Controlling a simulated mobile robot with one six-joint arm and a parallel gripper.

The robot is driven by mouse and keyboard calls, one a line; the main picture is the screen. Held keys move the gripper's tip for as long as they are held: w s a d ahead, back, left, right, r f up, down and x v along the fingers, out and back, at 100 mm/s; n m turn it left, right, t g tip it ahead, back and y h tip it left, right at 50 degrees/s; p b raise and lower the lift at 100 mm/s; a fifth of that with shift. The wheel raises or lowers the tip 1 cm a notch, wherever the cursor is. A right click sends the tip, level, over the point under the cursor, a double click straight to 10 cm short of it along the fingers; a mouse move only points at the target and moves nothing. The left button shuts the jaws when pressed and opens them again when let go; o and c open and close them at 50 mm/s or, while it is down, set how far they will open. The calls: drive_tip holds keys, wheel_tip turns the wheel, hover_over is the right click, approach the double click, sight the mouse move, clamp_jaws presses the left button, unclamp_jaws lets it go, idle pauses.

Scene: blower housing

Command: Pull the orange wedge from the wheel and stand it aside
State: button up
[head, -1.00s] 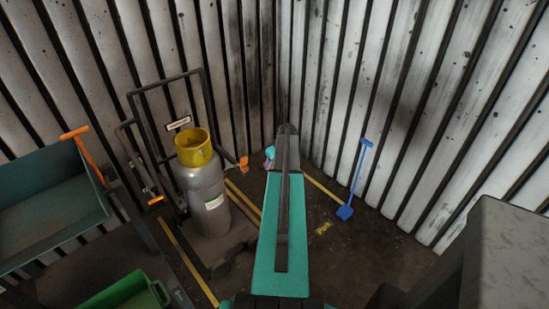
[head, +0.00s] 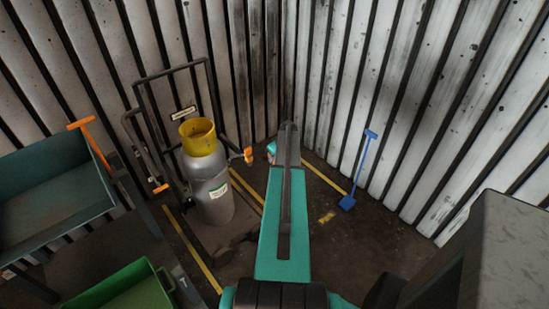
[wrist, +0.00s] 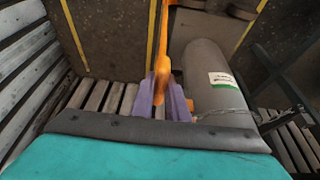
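In the wrist view my gripper (wrist: 166,98) has its two purple fingers close around an orange piece, with no clear gap beside it. It looks like the orange wedge (wrist: 162,68), with a thin stem running to the top edge. Its far end is out of view, so I cannot see whether it touches a wheel. In the head view my arm hides most of the gripper (head: 271,153); a small orange part (head: 248,157) shows just left of it. The wheel is not clearly visible in either view.
A grey cylinder with a yellow top (head: 210,185) stands on a dark trolley (head: 140,100) left of my arm. A blue T-handled tool (head: 362,168) leans at the right wall. A teal bin (head: 50,210) with an orange T-handle (head: 88,138) and a green crate (head: 130,285) are left.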

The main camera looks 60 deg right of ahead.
drive_tip(key=shift+d, duration=0.15)
clamp_jaws()
drive_tip(key=shift+s+d+r+b, duration=0.15)
drive_tip(key=shift+s+d+b, duration=0.15)
drive_tip(key=shift+d, duration=0.65)
drive_tip(key=shift+s+d+r+b, duration=0.15)
drive_tip(key=shift+s+d, duration=0.2)
drive_tip(key=shift+d, duration=0.7)
drive_tip(key=shift+r, duration=0.2)
drive_tip(key=shift+r, duration=1.35)
drive_tip(key=shift+s, duration=0.15)
